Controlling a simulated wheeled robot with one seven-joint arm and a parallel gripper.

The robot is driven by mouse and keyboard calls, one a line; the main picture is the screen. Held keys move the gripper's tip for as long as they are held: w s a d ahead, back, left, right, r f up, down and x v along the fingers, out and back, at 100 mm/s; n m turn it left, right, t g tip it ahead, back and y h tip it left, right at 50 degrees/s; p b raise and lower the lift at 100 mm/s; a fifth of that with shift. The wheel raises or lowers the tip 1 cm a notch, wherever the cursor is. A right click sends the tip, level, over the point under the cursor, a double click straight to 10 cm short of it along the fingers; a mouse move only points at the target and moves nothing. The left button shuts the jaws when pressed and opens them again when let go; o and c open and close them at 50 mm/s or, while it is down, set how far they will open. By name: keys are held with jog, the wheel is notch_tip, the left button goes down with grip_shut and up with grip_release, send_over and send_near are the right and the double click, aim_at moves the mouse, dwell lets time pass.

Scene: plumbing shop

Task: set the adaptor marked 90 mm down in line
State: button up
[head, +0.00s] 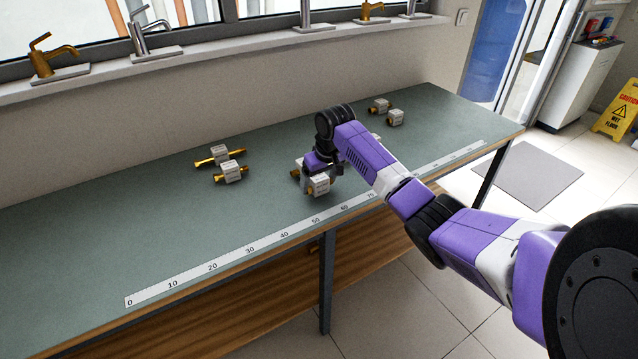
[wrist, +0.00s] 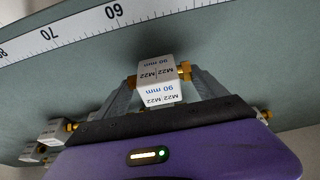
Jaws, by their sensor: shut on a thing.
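The adaptor marked 90 mm (wrist: 158,70) is a white block with brass ends and M22 marks, between the two fingers of my gripper (wrist: 158,88) in the wrist view. My gripper is shut on it. In the head view the held adaptor (head: 319,184) is under my wrist, just behind the ruler strip (head: 248,250), near the 50 to 60 marks. Whether it touches the bench is not clear. My gripper's fingers are largely hidden by the wrist in the head view.
On the bench (head: 150,220), two adaptors, one (head: 220,154) behind another (head: 230,172), lie to the left. Two more, one (head: 379,106) and another (head: 396,117), lie at the back right. The bench's left part is clear. Taps (head: 150,42) line the sill behind.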

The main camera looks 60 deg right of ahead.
jog(key=shift+f, duration=0.6)
jog(key=shift+f, duration=0.15)
jog(key=o, duration=1.4)
jog(key=b+v, duration=0.1)
jog(key=v, duration=1.1)
jog(key=shift+w, duration=0.15)
